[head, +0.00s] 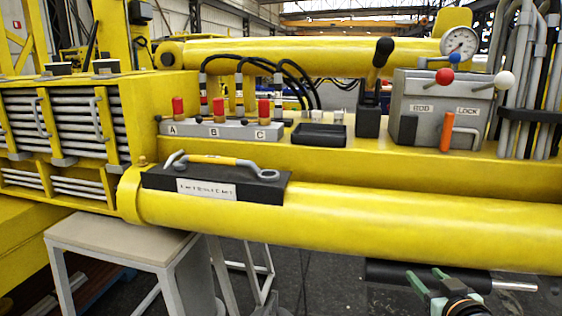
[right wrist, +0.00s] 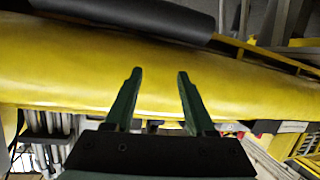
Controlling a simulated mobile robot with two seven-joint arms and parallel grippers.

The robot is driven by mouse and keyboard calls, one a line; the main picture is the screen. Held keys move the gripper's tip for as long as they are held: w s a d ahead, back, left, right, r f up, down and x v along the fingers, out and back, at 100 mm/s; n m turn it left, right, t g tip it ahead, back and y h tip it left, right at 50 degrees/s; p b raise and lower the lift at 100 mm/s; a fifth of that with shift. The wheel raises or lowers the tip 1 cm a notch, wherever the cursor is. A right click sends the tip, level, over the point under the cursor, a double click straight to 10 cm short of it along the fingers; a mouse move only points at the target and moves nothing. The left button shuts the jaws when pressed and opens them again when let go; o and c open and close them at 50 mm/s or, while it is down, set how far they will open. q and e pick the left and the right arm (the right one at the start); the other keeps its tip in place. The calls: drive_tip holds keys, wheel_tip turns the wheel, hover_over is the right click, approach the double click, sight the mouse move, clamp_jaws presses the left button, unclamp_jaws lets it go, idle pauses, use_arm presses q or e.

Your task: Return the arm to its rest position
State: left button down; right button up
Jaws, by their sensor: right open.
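My right gripper (head: 424,274) is at the lower right of the head view, below the big yellow boom tube (head: 400,222). Its green fingers are apart. In the right wrist view the right gripper (right wrist: 160,72) is open with nothing between its fingers, and a yellow surface (right wrist: 60,75) lies beyond them. A dark cylinder (right wrist: 150,15) crosses the top of that view. In the head view a black cylinder with a silver rod end (head: 515,287) lies by the gripper; I cannot tell whether they touch. My left gripper is not in view.
A control box (head: 415,105) with levers and a row of red-topped valves (head: 230,130) stand above the tube. A black tray with a wrench-like tool (head: 215,162) sits on the tube. A grey stool (head: 120,240) stands at lower left. Open floor shows below the tube's middle.

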drive_tip(key=s+a+f+n+g+y, duration=0.1)
drive_tip(key=s+a+f, duration=0.25)
drive_tip(key=f, duration=0.65)
drive_tip(key=s+a+f+g+y, duration=0.1)
drive_tip(key=s+a+f+g, duration=0.1)
drive_tip(key=s+f, duration=0.5)
drive_tip(key=s+a+f+g, duration=0.1)
drive_tip(key=s+a+f, duration=0.2)
drive_tip(key=s+f, duration=0.4)
drive_tip(key=s+a+f+g+y, duration=0.1)
drive_tip(key=s+a+f, duration=0.3)
drive_tip(key=s+f, duration=0.3)
drive_tip(key=shift+s+f+n, duration=0.3)
drive_tip(key=shift+s+f, duration=0.1)
drive_tip(key=shift+f, duration=0.45)
